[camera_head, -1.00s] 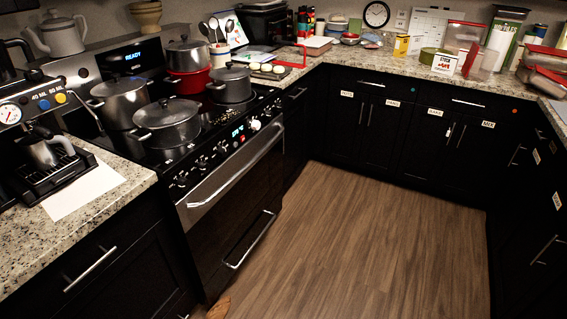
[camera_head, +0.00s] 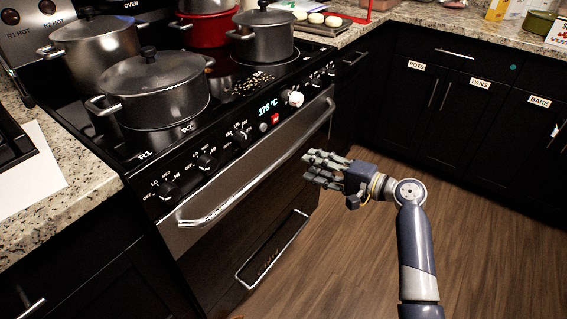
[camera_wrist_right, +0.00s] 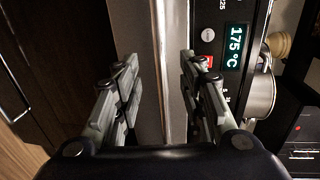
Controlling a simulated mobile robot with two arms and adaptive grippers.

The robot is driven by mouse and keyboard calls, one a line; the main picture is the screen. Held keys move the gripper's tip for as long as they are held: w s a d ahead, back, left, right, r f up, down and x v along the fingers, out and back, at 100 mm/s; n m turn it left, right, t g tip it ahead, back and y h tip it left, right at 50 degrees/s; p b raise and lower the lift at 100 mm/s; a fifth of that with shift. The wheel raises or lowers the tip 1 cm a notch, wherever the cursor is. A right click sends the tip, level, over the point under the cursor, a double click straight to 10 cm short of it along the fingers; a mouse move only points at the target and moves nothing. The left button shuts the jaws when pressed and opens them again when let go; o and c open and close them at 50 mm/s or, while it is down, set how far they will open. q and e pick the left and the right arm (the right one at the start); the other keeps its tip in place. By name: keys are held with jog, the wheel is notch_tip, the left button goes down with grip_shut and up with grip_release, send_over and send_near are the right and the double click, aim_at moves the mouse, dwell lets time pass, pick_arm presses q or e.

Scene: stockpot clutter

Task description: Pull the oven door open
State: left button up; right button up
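The oven door (camera_head: 232,208) is black with a steel upper strip and appears shut. Its long silver handle (camera_head: 222,206) runs along the top of the door, below the control panel. My right gripper (camera_head: 311,168) is open and empty, near the far right part of the handle. In the right wrist view, my open right gripper (camera_wrist_right: 159,60) has its fingers apart, with the pale handle bar (camera_wrist_right: 160,30) running between them in the picture. I cannot tell whether they touch it. My left gripper is not in view.
Several pots, including a large lidded one (camera_head: 158,90), stand on the stove above the oven. A lower drawer (camera_head: 272,250) with its own handle is under the door. Dark cabinets (camera_head: 455,90) line the back right. Wooden floor (camera_head: 340,270) in front is clear.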

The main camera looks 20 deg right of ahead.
aim_at(288, 158)
jog(key=x, duration=0.8)
jog(key=shift+w+a+b, duration=0.2)
jog(key=shift+w+b, duration=0.05)
jog(key=shift+b, duration=0.1)
jog(key=shift+x, duration=0.75)
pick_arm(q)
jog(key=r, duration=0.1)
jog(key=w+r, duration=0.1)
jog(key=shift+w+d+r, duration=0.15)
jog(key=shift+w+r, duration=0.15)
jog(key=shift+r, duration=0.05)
pick_arm(e)
jog(key=shift+c, duration=0.4)
grip_shut()
